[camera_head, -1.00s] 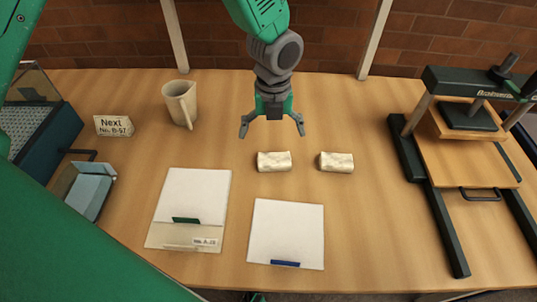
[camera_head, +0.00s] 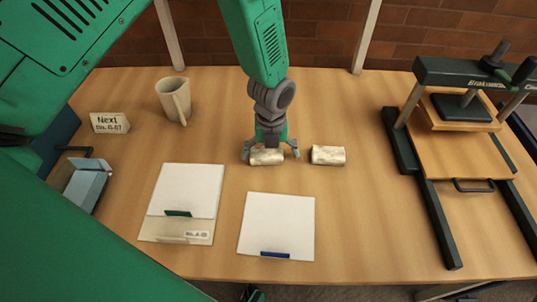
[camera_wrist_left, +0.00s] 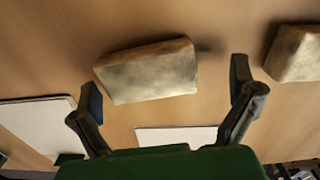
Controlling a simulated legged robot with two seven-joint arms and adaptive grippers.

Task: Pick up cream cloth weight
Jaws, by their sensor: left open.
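Two cream cloth weights lie on the wooden table in the head view, the left one (camera_head: 266,158) and the right one (camera_head: 328,156). My left gripper (camera_head: 271,154) is open over the left weight, with one finger at each side of it. In the left wrist view the left weight (camera_wrist_left: 150,72) lies ahead of and between the open fingers of my left gripper (camera_wrist_left: 165,78), with gaps at both sides. The right weight (camera_wrist_left: 298,54) is cut off at the right edge there. I cannot tell the exact fingertip height. My right gripper is not in view.
Two white sheets or folders (camera_head: 190,188) (camera_head: 278,222) lie in front of the weights. A beige mug (camera_head: 172,100) and a "Next" sign (camera_head: 109,123) stand at left. A dark-green press (camera_head: 455,150) stands at right. Bare table separates the right weight from the press.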

